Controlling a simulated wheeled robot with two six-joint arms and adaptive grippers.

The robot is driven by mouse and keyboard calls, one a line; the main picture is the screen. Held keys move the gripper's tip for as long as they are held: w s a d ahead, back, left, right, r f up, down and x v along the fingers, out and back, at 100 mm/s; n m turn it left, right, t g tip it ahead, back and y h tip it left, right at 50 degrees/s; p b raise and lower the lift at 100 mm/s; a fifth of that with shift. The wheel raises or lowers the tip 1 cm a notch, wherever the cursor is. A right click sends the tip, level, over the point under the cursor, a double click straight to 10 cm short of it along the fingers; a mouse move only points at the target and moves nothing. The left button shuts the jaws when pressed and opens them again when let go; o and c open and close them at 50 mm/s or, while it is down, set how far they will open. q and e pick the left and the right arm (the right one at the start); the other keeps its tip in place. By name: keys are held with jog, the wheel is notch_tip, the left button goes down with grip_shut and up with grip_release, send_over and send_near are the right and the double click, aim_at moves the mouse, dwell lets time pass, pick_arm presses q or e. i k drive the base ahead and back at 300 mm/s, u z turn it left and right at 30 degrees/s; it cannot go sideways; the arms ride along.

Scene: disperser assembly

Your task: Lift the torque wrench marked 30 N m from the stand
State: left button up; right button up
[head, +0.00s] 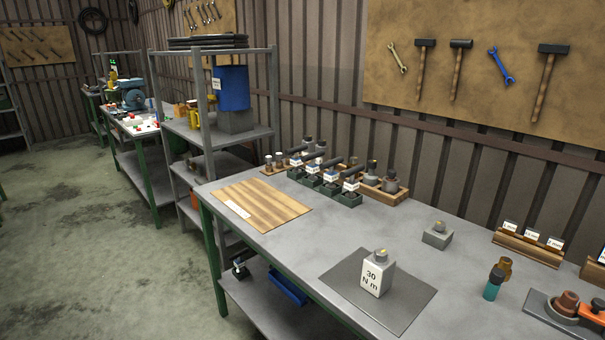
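A row of torque wrenches (335,165) with dark handles and white labels rests in a dark green stand (347,199) at the back left of the near bench. The labels are too small to read, so I cannot tell which is 30 N m. A grey block with a white face (375,276) marked "30 N m" stands upright on a dark mat (405,303) at the bench front. Neither gripper is in view.
A striped wooden board (262,209) lies left of the stand. A wooden tray with weights (389,184) stands to the stand's right. A small grey block (437,235), a teal bottle (493,285) and card holders (530,245) are further right.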

aim_at(331, 176)
jog(key=u, duration=1.05)
jog(key=i, duration=3.05)
jog(key=z, duration=2.75)
